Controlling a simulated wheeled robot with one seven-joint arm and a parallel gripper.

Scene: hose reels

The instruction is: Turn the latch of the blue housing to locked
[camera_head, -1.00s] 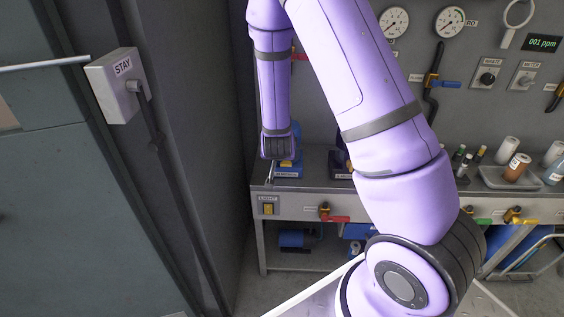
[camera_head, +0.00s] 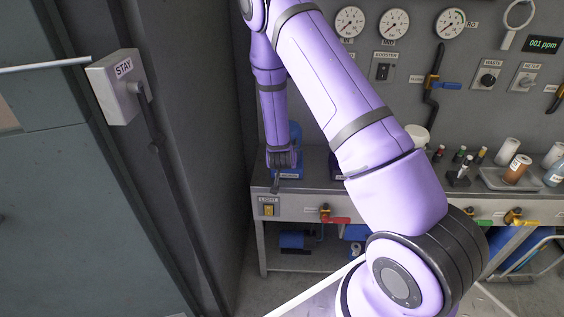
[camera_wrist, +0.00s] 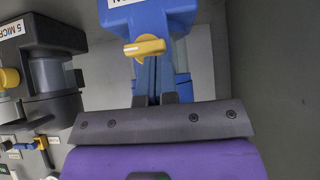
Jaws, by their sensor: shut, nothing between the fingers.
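The blue housing (camera_wrist: 160,18) is at the top of the wrist view, with a white label on its face. Its yellow latch (camera_wrist: 146,46) lies nearly crosswise there, its pale end to the left. My gripper (camera_wrist: 155,62) is shut and empty, its fingers pointing at the latch from below in that view. Whether they touch it I cannot tell. In the head view the blue housing (camera_head: 290,172) stands at the bench's left end, partly behind my gripper (camera_head: 276,188), and its latch is hidden.
A dark housing (camera_wrist: 52,65) with its own yellow latch (camera_wrist: 9,78) stands beside the blue one. The bench front carries a light switch (camera_head: 269,210) and a red-handled valve (camera_head: 334,219). Bottles and a tray (camera_head: 492,184) stand further right.

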